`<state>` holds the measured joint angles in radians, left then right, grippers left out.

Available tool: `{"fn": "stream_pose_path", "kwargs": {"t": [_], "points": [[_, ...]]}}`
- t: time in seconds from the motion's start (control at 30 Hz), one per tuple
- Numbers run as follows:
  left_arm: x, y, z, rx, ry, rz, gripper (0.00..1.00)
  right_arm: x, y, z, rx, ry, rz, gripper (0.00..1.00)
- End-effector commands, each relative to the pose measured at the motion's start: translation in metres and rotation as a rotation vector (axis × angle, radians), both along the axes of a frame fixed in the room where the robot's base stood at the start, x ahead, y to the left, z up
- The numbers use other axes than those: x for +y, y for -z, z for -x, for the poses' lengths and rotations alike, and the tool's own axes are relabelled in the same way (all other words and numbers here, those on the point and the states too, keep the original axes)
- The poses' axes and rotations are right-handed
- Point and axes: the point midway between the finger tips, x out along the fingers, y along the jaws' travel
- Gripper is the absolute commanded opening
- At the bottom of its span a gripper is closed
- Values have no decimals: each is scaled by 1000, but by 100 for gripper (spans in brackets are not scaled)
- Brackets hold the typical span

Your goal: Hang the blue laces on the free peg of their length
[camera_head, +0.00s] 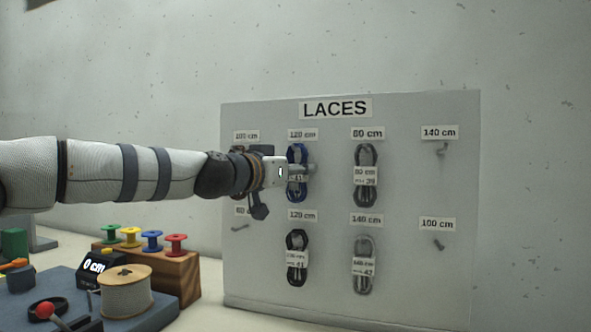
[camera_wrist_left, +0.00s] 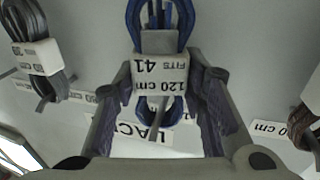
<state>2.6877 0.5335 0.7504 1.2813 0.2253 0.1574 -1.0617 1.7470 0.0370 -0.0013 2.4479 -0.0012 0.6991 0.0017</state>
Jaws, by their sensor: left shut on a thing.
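The blue laces (camera_head: 297,157) are a looped bundle with a white tag. They are upright against the grey board (camera_head: 400,280), below the upper 120 cm label (camera_head: 303,134). In the left wrist view the blue laces (camera_wrist_left: 133,14) appear upside down, and their tag (camera_wrist_left: 160,76) reads 120 cm, fits 41. My left gripper (camera_head: 300,172) is shut on the blue laces at the tag, coming from the left. Whether their loop is around a peg cannot be told. My right gripper is not in view.
Bare pegs show under the 140 cm (camera_head: 441,149) and 100 cm (camera_head: 438,244) labels and at lower left (camera_head: 240,228). Black laces (camera_head: 366,157), lower black laces (camera_head: 297,245) and grey laces (camera_head: 364,272) hang nearby. A spool block (camera_head: 180,272) stands in front at left.

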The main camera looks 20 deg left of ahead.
Motion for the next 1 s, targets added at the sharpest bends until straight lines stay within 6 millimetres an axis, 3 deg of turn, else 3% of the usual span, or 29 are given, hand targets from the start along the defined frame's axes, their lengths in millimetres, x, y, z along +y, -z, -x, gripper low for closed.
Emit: {"fn": "stream_pose_path", "kwargs": {"t": [0.3,0.33,0.43,0.77,0.87,1.0], "points": [[0,0,0,0,0,0,17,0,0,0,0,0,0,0],[0,0,0,0,0,0,40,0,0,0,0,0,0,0],[0,0,0,0,0,0,61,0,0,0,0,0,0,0],[1,0,2,0,-1,0,61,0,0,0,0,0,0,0],[5,-1,15,0,-1,0,61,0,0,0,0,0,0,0],[16,-2,53,-3,1,2,61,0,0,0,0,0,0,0]]}}
